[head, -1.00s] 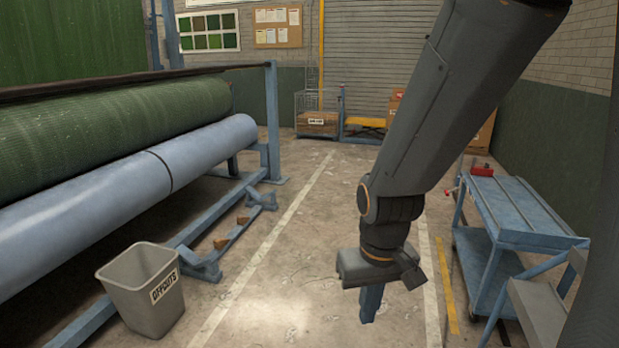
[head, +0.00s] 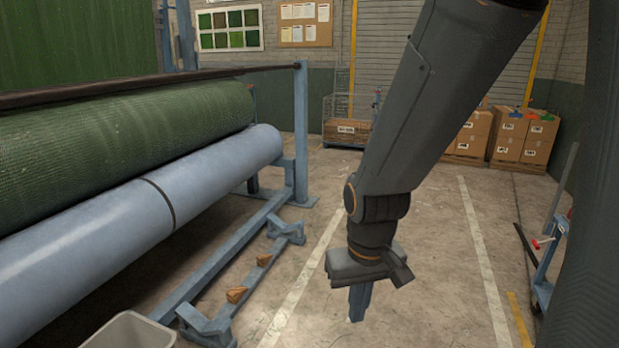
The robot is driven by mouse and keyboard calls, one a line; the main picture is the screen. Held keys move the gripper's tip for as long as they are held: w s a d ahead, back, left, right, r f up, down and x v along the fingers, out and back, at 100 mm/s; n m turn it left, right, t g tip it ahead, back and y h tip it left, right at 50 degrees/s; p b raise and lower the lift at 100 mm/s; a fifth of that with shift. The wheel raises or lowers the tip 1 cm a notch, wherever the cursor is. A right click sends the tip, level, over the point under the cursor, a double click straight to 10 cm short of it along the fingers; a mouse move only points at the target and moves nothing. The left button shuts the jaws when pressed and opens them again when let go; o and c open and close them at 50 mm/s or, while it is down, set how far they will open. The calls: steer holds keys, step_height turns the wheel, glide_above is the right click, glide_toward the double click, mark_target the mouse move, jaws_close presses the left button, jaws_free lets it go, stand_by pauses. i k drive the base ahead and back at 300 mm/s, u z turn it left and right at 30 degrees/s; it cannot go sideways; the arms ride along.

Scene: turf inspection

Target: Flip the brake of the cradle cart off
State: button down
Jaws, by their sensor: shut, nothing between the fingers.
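My gripper (head: 360,300) hangs fingers-down over the open floor at mid-picture, shut and empty. A blue cart (head: 546,268) shows only in part at the right edge, partly hidden behind a dark part of my own body. A short lever with a red tip (head: 537,243) sticks out from its left side. My gripper is well to the left of this lever and apart from it. I cannot tell for sure that this is the cradle cart, or how its brake is set.
A green turf roll (head: 120,140) and a pale blue roller (head: 110,225) fill the left, above a blue floor frame (head: 225,265). A grey bin (head: 130,332) is at bottom left. Cardboard boxes (head: 520,138) and a wire cage (head: 345,115) stand at the back. The marked floor lane is clear.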

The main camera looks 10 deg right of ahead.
mark_target(536, 245)
steer(key=z, duration=0.15)
steer(key=i, duration=1.95)
steer(key=z, duration=0.95)
steer(key=i, duration=0.95)
steer(key=z, duration=1.75)
steer(key=i, duration=0.8)
steer(key=z, duration=0.6)
